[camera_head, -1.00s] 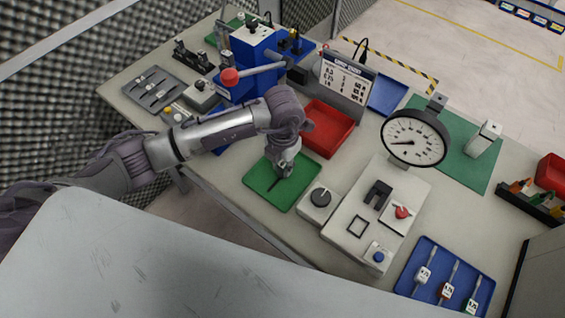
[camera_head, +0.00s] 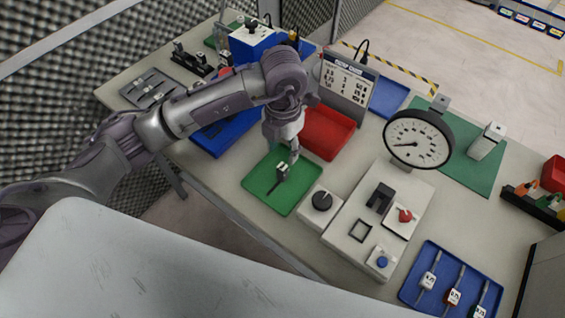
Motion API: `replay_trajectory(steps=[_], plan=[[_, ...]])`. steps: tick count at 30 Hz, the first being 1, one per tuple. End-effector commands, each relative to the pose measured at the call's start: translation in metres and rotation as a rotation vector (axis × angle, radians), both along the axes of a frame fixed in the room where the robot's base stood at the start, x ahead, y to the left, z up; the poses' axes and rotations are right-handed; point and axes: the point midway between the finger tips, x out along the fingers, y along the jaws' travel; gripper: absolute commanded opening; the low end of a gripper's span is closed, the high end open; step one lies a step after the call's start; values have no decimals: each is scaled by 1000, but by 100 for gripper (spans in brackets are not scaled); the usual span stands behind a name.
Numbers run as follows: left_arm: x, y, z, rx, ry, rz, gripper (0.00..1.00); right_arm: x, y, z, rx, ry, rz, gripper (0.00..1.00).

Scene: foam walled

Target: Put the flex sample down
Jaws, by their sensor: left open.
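The flex sample (camera_head: 281,177), a dark strip with a small white label on its upper part, is at the green tray (camera_head: 287,203) in the middle of the bench. My left gripper (camera_head: 285,158) is open just above the sample, over the far part of the tray. I cannot tell whether the fingers still touch the sample. My right gripper is not in view.
A red tray (camera_head: 327,134) lies behind the green tray. A grey unit with a black knob (camera_head: 322,200) sits to its right, near a panel with a dial gauge (camera_head: 418,138). A blue tray (camera_head: 452,281) holds labelled samples at front right.

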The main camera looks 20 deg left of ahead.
Motion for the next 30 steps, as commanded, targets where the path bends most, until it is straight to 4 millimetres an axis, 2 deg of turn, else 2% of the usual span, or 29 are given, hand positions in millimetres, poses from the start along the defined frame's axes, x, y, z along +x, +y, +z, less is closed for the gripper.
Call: replay_trajectory(steps=[3, 9, 26, 29, 30], plan=[[1, 0, 20, 0, -4, 0, 49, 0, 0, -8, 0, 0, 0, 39], [1, 0, 37, 0, -1, 1, 49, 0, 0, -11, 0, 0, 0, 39], [0, -2, 39, -8, 3, -2, 49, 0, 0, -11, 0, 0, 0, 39], [-7, -19, 35, -84, 16, -30, 49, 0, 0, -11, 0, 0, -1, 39], [-13, -33, 32, -148, 28, -53, 49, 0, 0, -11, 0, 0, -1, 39]])
